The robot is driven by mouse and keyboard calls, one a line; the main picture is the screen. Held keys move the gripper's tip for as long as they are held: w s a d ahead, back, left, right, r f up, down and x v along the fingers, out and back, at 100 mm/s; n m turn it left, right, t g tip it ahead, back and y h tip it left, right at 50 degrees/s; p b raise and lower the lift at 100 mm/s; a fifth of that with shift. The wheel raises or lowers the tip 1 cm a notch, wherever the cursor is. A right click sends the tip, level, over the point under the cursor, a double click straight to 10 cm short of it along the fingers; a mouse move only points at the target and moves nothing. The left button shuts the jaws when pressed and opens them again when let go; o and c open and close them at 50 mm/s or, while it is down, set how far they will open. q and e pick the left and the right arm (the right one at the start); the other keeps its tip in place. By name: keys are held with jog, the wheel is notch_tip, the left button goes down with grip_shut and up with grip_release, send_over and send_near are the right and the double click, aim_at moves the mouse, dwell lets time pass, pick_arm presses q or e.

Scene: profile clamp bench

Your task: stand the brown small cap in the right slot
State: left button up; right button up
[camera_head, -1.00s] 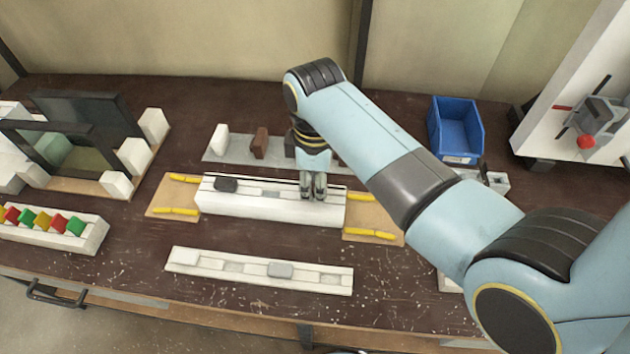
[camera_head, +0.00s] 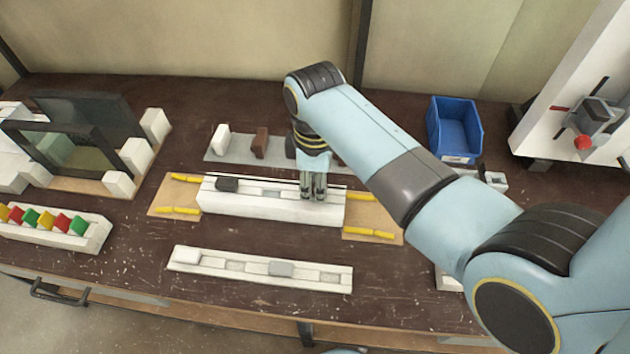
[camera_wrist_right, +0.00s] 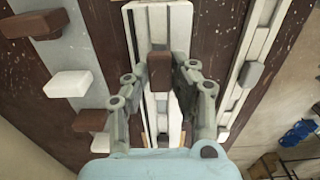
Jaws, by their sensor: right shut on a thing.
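My right gripper (camera_head: 313,192) is over the right part of the white slotted profile (camera_head: 265,209). In the right wrist view, my right gripper (camera_wrist_right: 160,74) is shut on a brown small cap (camera_wrist_right: 159,70), with the profile (camera_wrist_right: 165,20) behind it. The fingers cover the right slot in the head view, so I cannot tell whether the cap touches it. A dark cap (camera_head: 227,184) lies in the profile's left part. My left gripper is not in view.
A grey plate (camera_head: 215,153) behind the profile carries a white cap (camera_head: 221,138) and a brown cap (camera_head: 260,143). A slotted strip (camera_head: 205,261) with a grey cap (camera_head: 280,268) lies in front. A blue bin (camera_head: 455,131) stands back right. Yellow-marked wooden pads (camera_head: 372,220) flank the profile.

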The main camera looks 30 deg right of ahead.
jog(key=shift+f, duration=0.25)
dwell(0.4)
jog(key=shift+f, duration=0.35)
jog(key=o, duration=0.8)
jog(key=shift+r, duration=4.05)
jog(key=shift+f, duration=0.1)
